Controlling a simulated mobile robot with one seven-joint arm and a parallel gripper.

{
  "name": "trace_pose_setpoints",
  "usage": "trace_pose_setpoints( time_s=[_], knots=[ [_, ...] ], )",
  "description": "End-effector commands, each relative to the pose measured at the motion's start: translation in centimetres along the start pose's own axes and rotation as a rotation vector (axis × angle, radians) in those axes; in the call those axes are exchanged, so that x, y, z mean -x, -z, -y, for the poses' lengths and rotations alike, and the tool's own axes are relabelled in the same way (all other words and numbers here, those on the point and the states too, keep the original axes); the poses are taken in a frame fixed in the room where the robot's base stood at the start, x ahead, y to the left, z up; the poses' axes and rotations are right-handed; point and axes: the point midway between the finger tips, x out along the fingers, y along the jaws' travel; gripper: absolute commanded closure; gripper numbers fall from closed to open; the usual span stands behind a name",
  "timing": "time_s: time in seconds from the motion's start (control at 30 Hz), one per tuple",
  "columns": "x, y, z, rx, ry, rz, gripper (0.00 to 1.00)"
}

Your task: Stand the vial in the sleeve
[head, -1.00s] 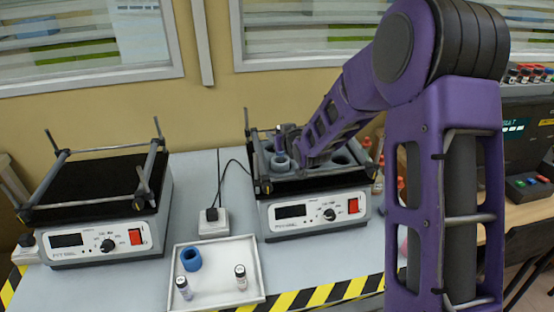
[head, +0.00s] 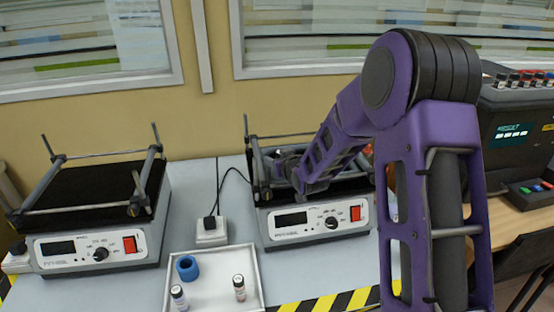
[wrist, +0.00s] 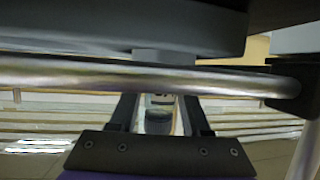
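My gripper (head: 281,165) is low over the right shaker's platform in the head view, partly hidden by its frame bars and my arm. In the wrist view, my two dark fingers (wrist: 159,112) stand either side of a small vial-like thing with a dark lower band (wrist: 159,122). I cannot tell whether they press on it. A sleeve on the platform is not clearly visible now. A blue ring-shaped sleeve (head: 187,267) stands in the white tray. Two capped vials, one at left (head: 179,298) and one at right (head: 239,288), stand upright in front of it.
The right shaker (head: 318,222) has raised bars around its platform; one metal bar (wrist: 130,75) crosses close to the wrist camera. A second shaker (head: 95,240) stands at left with an empty platform. The white tray (head: 215,258) and a plug block (head: 211,231) lie between.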

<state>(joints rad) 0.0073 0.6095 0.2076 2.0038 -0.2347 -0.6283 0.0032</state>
Motion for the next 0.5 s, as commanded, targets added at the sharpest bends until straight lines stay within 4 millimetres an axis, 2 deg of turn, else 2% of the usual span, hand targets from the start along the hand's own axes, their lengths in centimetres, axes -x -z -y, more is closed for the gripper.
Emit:
trace_pose_setpoints(
  time_s=[0.33,0.5],
  knots=[
    [0.2,0.6,0.0,0.0,0.0,0.0,0.53],
    [3.3,0.4,0.0,0.002,-0.001,0.0,0.53]
  ],
)
